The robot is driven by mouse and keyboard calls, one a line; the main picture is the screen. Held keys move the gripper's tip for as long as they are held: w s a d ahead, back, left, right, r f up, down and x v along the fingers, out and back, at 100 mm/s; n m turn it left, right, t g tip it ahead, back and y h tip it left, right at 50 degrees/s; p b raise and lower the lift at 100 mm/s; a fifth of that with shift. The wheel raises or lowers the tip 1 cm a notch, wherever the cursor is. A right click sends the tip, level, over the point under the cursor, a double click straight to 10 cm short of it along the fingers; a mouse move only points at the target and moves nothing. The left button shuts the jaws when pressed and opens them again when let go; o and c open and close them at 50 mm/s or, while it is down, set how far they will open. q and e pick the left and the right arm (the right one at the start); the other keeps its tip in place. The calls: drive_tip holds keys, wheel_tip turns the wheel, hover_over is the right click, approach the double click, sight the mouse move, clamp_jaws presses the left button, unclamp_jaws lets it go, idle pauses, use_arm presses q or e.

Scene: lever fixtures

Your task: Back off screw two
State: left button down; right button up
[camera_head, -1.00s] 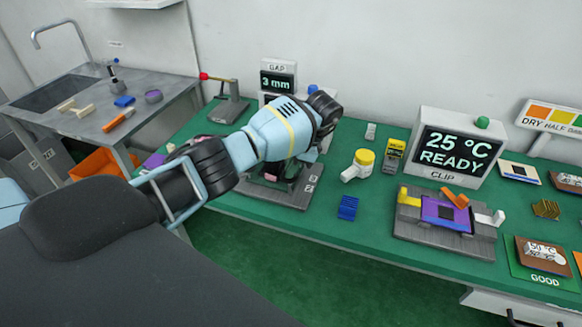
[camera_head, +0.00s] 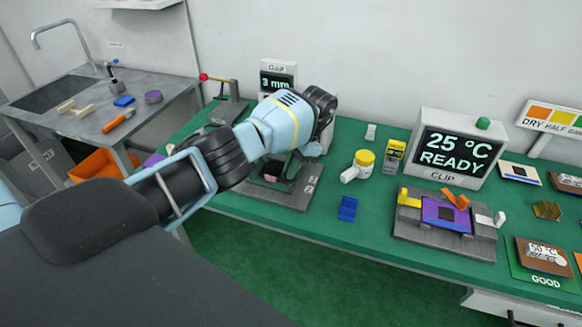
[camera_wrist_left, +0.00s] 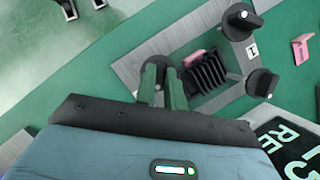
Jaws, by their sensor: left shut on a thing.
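The screw fixture is a grey plate (camera_head: 285,199) with a dark frame on the green bench, partly hidden by my left arm in the head view. In the left wrist view the plate (camera_wrist_left: 128,66) carries a black finned block (camera_wrist_left: 207,73) with a pink piece (camera_wrist_left: 194,57) beside it. Two black screw knobs, one upper (camera_wrist_left: 240,21) and one lower (camera_wrist_left: 262,83), stand at its right, with a label "1" between them. My right gripper is out of view.
A gap display (camera_head: 278,77) reading 3 mm stands behind the fixture. A clip fixture (camera_head: 410,229) and a READY display (camera_head: 450,155) stand further right.

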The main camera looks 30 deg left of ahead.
use_arm(q)
drive_tip(key=c, duration=1.5)
unclamp_jaws()
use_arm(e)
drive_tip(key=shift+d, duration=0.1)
